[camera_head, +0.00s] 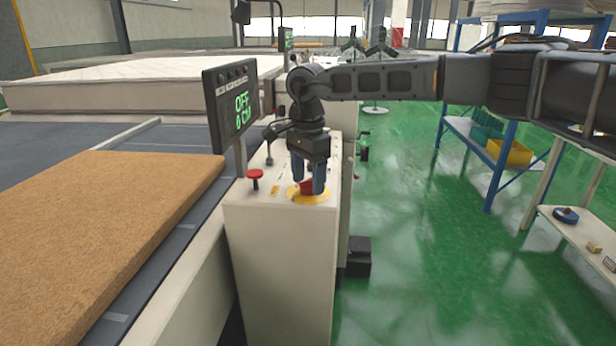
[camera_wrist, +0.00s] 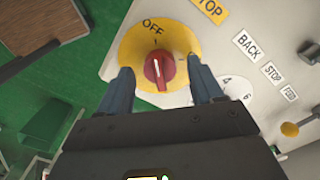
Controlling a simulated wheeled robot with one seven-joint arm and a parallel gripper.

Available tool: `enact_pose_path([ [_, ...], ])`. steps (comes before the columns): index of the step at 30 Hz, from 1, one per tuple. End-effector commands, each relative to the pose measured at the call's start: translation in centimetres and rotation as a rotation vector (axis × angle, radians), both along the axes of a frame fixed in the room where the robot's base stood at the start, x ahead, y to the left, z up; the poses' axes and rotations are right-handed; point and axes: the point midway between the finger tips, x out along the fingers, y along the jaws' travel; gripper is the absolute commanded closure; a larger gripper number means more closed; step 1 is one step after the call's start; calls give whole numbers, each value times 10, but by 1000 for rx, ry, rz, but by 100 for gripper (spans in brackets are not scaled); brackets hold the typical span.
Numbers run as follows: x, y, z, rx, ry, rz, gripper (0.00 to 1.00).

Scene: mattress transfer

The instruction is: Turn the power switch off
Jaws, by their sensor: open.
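The power switch (camera_wrist: 160,70) is a red rotary knob on a round yellow plate (camera_wrist: 134,44) marked OFF. In the wrist view its white pointer line faces the OFF mark. In the head view the red knob (camera_head: 307,188) sits on top of the pale control cabinet (camera_head: 280,260), partly hidden by my fingers. My gripper (camera_wrist: 160,84) is open, pointing down, with one finger on each side of the knob. Gaps show between the fingers and the knob in the wrist view. The display (camera_head: 237,104) beside the arm reads OFF and a second line, perhaps 0 CM.
A red mushroom button (camera_head: 255,174) stands on the cabinet left of my gripper. Labels BACK, STOP and FEED lie near the switch in the wrist view. A brown mattress slab (camera_head: 95,225) lies on the conveyor at left. Green floor is open at right, before a blue shelf rack (camera_head: 500,165).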

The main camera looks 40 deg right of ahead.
Motion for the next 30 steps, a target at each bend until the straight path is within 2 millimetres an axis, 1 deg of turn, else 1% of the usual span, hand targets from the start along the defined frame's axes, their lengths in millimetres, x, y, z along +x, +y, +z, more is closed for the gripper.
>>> enact_pose_path([
  [2, 0, 0, 4, -1, -1, 0, 34],
  [5, 1, 0, 14, -1, -3, 0, 34],
  [12, 1, 0, 54, -2, -3, 0, 34],
  [16, 0, 0, 69, -1, -1, 0, 34],
  [21, 0, 0, 78, -1, -1, 0, 34],
  [30, 0, 0, 78, 0, -1, 0, 34],
])
